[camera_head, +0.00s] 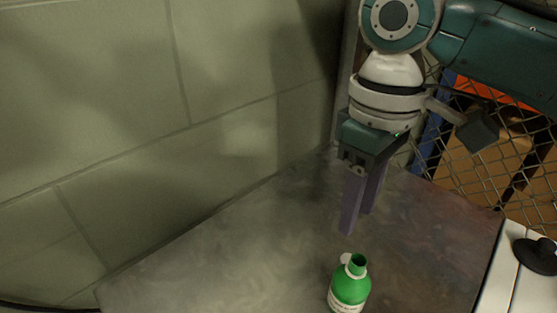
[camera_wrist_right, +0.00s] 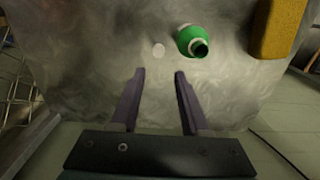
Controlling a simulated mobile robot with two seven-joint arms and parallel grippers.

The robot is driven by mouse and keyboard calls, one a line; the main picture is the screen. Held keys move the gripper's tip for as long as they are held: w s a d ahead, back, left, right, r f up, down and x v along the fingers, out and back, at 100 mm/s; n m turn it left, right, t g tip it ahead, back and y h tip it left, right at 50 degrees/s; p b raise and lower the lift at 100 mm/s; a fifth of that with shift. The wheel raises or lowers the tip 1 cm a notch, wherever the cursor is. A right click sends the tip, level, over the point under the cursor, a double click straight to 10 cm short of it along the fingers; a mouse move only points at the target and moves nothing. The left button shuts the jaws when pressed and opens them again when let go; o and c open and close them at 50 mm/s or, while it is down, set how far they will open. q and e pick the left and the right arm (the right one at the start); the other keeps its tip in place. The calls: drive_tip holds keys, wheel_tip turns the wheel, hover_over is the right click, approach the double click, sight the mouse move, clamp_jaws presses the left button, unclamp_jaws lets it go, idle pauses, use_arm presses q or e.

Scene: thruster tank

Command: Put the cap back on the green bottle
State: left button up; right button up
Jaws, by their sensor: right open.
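The green bottle (camera_head: 349,287) stands upright on the table at the bottom of the head view, with a pale label. Its dark mouth is open in the right wrist view, where the bottle (camera_wrist_right: 188,38) is right of centre. A small white disc, seemingly the cap (camera_wrist_right: 158,50), lies on the table just left of the bottle; in the head view the cap (camera_head: 345,258) shows beside the neck, partly hidden. My right gripper (camera_head: 358,221) points down, open and empty, above the table behind the bottle. Its fingers (camera_wrist_right: 160,73) are apart, with the cap just beyond their tips. My left gripper is not in view.
The grey table (camera_head: 230,255) is clear left of the bottle. A yellow block (camera_wrist_right: 278,28) stands right of the bottle in the right wrist view. A wall (camera_head: 120,120) runs along the table's left. A white unit with a black knob (camera_head: 537,255) is at the right.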

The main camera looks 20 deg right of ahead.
sight(350, 254)
wheel_tip(350, 254, down, 4)
drive_tip(key=shift+r+b, duration=0.15)
drive_tip(key=shift+b, duration=0.25)
drive_tip(key=shift+f, duration=0.5)
drive_tip(key=f, duration=0.2)
drive_tip(key=f+b, duration=0.1)
drive_tip(key=f, duration=0.2)
drive_tip(key=shift+s+d+f, duration=0.15)
drive_tip(key=shift+d, duration=0.05)
drive_tip(key=shift+c, duration=0.2)
clamp_jaws()
